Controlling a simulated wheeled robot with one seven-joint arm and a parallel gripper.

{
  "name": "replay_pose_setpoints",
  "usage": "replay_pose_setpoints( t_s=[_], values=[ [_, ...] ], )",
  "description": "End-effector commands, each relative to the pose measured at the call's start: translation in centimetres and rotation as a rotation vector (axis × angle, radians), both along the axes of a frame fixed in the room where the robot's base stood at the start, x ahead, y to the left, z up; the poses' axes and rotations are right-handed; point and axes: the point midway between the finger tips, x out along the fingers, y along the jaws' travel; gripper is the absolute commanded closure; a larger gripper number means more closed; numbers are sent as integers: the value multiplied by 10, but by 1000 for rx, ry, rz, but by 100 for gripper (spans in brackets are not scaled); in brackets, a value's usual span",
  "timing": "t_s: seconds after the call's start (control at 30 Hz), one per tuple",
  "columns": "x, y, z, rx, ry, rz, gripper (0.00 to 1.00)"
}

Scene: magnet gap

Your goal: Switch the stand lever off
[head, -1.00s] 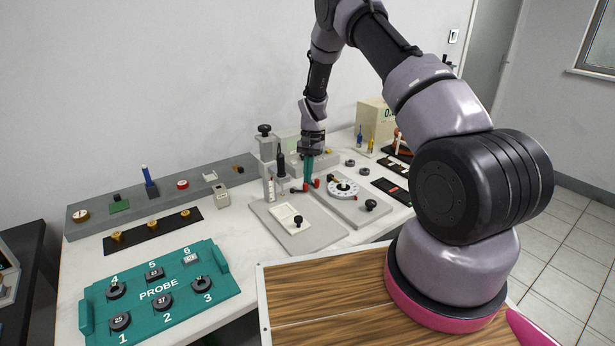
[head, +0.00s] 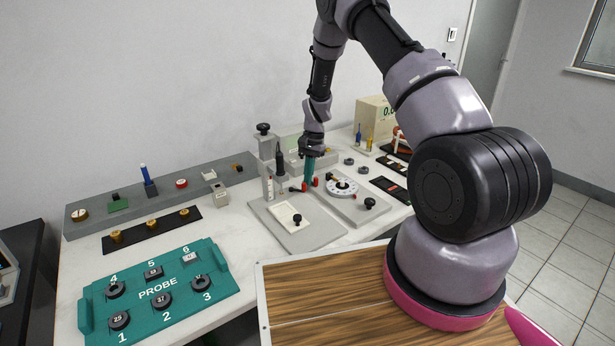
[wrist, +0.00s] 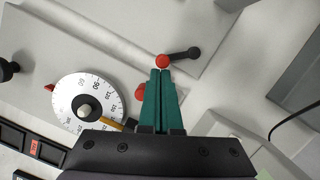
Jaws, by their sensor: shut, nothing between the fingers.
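The stand lever shows in the wrist view as a short black arm (wrist: 183,53) with a red ball (wrist: 162,61) at its left end. In the head view the lever's red ball (head: 304,187) sits low beside the gripper fingers. A second red knob (wrist: 140,92) shows left of the fingers, partly hidden by them. My gripper (wrist: 162,72) has teal fingers pressed together, empty, with tips right at the lever's red ball. I cannot tell whether they touch it. In the head view my gripper (head: 309,185) points down between the two red knobs.
A white dial (head: 342,188) on a grey plate stands right of the fingers. A grey plate (head: 300,235) with a black knob lies in front. A grey post (head: 266,150) and dark probe (head: 280,160) stand close at left. A teal probe tray (head: 215,292) lies front left.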

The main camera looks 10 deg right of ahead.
Motion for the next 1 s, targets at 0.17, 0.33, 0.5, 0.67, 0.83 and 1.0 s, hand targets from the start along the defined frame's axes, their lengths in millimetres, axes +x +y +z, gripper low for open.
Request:
replay_pose_setpoints(
  t_s=[0.17, 0.33, 0.5, 0.67, 0.83, 1.0],
  values=[
    [-9, 1, 1, 0, 0, -146, 100],
    [-17, 4, 1, -1, 0, -297, 100],
    [-24, 8, 1, 0, 1, -427, 100],
    [-28, 11, 0, 0, 1, -496, 100],
    [-31, 13, 0, 0, -1, -492, 100],
    [-32, 14, 0, 0, -1, -491, 100]
  ],
)
